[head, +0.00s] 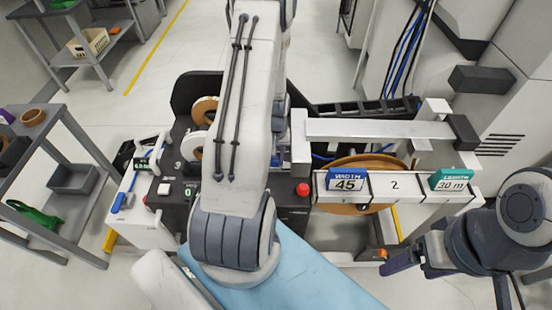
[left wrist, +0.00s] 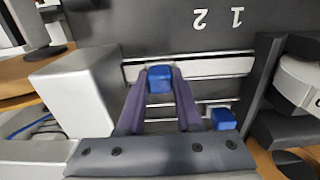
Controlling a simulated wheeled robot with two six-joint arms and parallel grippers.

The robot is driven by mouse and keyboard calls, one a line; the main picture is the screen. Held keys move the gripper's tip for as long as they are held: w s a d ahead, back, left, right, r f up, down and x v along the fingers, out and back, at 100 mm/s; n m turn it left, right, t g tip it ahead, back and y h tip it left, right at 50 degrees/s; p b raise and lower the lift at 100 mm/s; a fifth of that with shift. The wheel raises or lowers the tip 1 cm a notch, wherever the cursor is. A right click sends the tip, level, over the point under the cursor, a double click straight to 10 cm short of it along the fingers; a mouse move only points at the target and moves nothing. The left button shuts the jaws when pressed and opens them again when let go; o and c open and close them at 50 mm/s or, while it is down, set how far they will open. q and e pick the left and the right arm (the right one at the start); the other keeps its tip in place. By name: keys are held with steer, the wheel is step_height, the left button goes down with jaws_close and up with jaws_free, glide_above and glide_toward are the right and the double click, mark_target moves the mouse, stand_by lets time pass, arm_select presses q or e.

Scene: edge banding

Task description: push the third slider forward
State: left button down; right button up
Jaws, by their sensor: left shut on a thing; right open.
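In the left wrist view, my left gripper (left wrist: 159,88) has its two purple fingers closed around a small blue slider knob (left wrist: 159,76) beside a pale slotted rail. A second blue slider knob (left wrist: 223,119) sits lower right, clear of the fingers. The dark panel above carries upside-down marks 2 and 1; I cannot tell the held knob's number in the row. In the head view my left arm hides this gripper and the knobs. My right gripper (head: 402,262) is open and apart from the machine at the lower right.
The machine has a red button (head: 302,189), a WIDTH 45 sign (head: 346,179) and a LENGTH 30 m sign (head: 451,179). A grey block (left wrist: 75,90) stands left of my left fingers. A shelf (head: 70,140) is at the left.

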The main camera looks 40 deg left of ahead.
arm_select(q)
steer(key=c, duration=0.9)
jaws_free()
steer(key=shift+w+d, duration=0.1)
steer(key=shift+w, duration=0.05)
steer(key=shift+o, duration=0.3)
steer(key=shift+d, duration=0.1)
steer(key=shift+r, duration=0.3)
step_height(320, 180, up, 10)
steer(key=shift+b, duration=0.45)
